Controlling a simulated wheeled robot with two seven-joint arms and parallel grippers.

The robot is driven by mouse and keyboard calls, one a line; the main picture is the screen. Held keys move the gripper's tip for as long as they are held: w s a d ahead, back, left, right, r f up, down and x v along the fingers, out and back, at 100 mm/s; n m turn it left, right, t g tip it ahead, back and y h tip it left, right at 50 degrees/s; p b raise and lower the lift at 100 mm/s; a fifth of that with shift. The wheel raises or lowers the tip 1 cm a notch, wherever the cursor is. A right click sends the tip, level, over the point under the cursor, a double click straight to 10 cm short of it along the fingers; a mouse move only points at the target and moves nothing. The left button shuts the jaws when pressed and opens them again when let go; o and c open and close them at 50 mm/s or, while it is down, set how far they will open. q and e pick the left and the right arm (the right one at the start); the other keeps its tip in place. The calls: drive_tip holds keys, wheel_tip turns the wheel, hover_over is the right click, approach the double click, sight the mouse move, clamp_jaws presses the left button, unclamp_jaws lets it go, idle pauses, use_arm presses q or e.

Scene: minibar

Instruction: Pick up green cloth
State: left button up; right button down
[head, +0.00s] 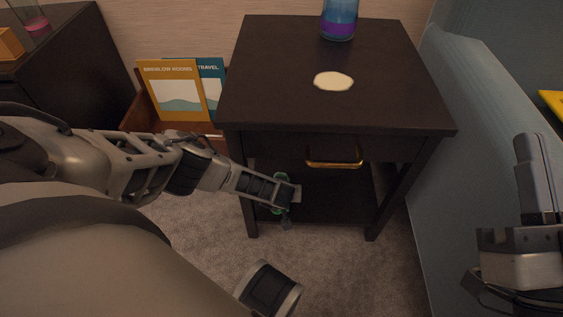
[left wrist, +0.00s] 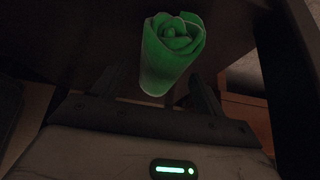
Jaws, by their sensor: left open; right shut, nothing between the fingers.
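The green cloth (left wrist: 172,52) is a rolled bundle, standing out beyond and between the fingers of my left gripper (left wrist: 157,88) in the left wrist view. The fingers are open on either side of it, and contact cannot be told. In the head view my left gripper (head: 285,198) reaches in at the lower shelf of the dark nightstand. Only small green parts of the cloth (head: 281,178) show there; the gripper hides the rest. My right gripper (head: 535,165) is shut and empty at the right edge, far from the cloth.
The dark nightstand (head: 265,65) has a drawer with a brass handle (head: 334,163) above the shelf. A blue-purple bottle (head: 339,20) and a pale spill (head: 333,81) are on its top. Magazines (head: 176,91) stand at left, and a blue-grey bed side (head: 455,120) at right.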

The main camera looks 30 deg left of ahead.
use_arm(q)
drive_tip(key=shift+b+x, duration=0.65)
drive_tip(key=shift+x, duration=0.55)
drive_tip(key=c, duration=1.1)
use_arm(e)
drive_tip(key=r+n+y, duration=0.1)
drive_tip(key=s+r+n+y, duration=0.1)
drive_tip(key=n, duration=0.1)
drive_tip(key=r+n+y, duration=0.1)
drive_tip(key=n+y, duration=0.1)
drive_tip(key=shift+s+a+r, duration=0.1)
drive_tip(key=shift+s+a, duration=0.1)
drive_tip(key=shift+s, duration=0.1)
use_arm(q)
drive_tip(key=shift+o, duration=0.2)
